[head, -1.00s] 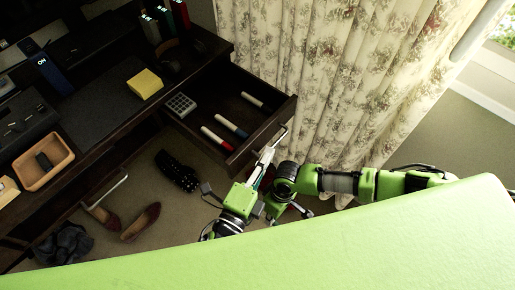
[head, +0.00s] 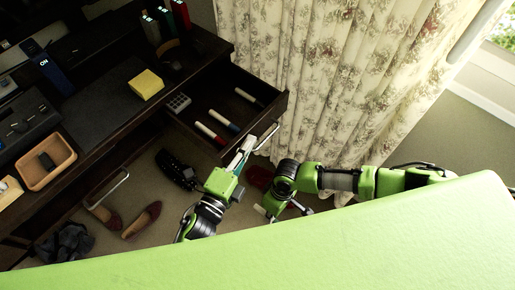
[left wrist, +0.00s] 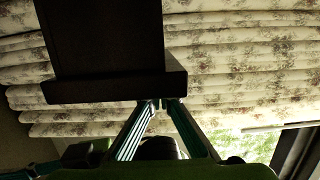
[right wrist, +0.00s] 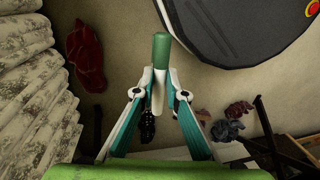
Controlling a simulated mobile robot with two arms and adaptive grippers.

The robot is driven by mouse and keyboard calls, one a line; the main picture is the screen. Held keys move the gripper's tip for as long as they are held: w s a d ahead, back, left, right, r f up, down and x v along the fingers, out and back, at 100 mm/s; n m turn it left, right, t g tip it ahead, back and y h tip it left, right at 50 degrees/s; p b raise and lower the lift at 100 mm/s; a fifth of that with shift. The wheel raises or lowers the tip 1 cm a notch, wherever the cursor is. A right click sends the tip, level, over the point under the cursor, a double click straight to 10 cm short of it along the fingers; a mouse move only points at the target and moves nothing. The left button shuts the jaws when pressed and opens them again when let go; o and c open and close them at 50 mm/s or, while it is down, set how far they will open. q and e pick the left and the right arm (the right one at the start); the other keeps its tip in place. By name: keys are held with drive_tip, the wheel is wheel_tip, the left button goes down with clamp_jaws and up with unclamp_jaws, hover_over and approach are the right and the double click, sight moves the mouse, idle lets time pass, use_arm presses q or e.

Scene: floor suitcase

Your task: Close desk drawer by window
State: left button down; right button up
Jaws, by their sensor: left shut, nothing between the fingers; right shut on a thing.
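The dark desk drawer (head: 264,118) by the curtained window is partly open and holds a calculator (head: 178,103) and several markers (head: 223,120). A metal handle (head: 268,140) is on its front. My left gripper (head: 245,145) is shut and empty, its tips at the drawer front beside the handle. In the left wrist view, the tips (left wrist: 161,103) meet the lower edge of the drawer front (left wrist: 110,88); exact contact is hard to tell. My right gripper (right wrist: 160,88), low in the head view (head: 266,213), is shut on a green-and-white marker (right wrist: 161,48).
The dark desk (head: 190,75) carries a yellow block (head: 146,84) and a tan tray (head: 45,172). Floral curtains (head: 310,70) hang close right of the drawer. Shoes (head: 142,219), a dark item (head: 176,170) and a red cloth (right wrist: 86,55) lie on the floor.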

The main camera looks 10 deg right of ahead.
use_arm(q)
hover_over(210, 126)
idle(0.4)
